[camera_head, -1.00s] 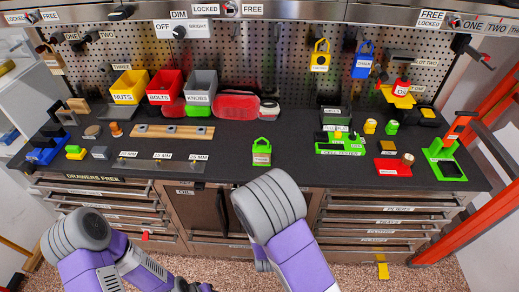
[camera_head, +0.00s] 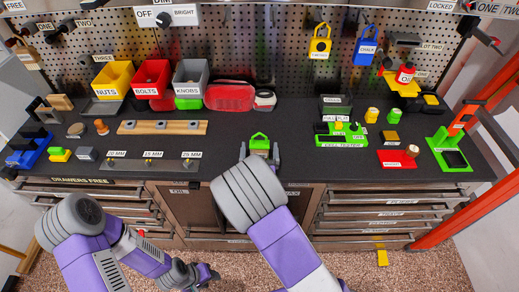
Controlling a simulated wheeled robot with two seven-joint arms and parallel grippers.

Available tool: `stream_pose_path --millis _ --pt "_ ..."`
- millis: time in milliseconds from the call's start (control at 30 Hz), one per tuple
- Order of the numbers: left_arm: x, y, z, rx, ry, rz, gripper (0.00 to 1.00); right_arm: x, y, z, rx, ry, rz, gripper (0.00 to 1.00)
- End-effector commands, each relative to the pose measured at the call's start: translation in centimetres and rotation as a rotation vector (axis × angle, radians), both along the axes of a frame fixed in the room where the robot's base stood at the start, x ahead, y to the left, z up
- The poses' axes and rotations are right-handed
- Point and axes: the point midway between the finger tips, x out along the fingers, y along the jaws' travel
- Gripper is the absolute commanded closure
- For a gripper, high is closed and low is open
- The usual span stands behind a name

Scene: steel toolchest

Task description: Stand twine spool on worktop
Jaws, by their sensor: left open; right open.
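A green item with a looped top (camera_head: 260,142), which seems to be the twine spool, is upright at the front middle of the dark worktop (camera_head: 320,172). Its label is hidden now. My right gripper (camera_head: 260,154) is open, with a finger on each side of the green item; I cannot tell if they touch it. My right wrist hides the item's lower front. My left gripper (camera_head: 202,274) is open, low in front of the drawers and over the floor, away from the worktop items.
Yellow (camera_head: 113,78), red (camera_head: 151,78) and grey (camera_head: 190,77) bins stand at the back left. A wooden strip (camera_head: 162,128) lies before them. A yellow tag (camera_head: 320,42) and blue tag (camera_head: 365,46) hang on the pegboard. A red pad (camera_head: 391,161) lies at right.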

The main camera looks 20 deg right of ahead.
Motion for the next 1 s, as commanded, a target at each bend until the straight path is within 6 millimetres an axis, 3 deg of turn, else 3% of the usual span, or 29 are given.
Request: stream_pose_path --millis 233,600,667,867,1000 --pt "0.0 0.0 0.0 0.0 0.0 0.0 0.57 0.1 0.0 0.0 -0.001 0.001 0.0 0.05" --pt "0.0 0.0 0.0 0.0 0.0 0.0 0.57 0.1 0.0 0.0 0.0 0.001 0.0 0.61" --pt "0.0 0.0 0.0 0.0 0.0 0.0 0.57 0.1 0.0 0.0 0.0 0.0 0.0 0.66" --pt "0.0 0.0 0.1 0.0 0.0 0.0 0.57 0.1 0.0 0.3 0.001 0.0 0.0 0.66" --pt "0.0 0.0 0.7 0.0 0.0 0.0 0.57 0.1 0.0 2.3 0.003 -0.003 0.0 0.66"
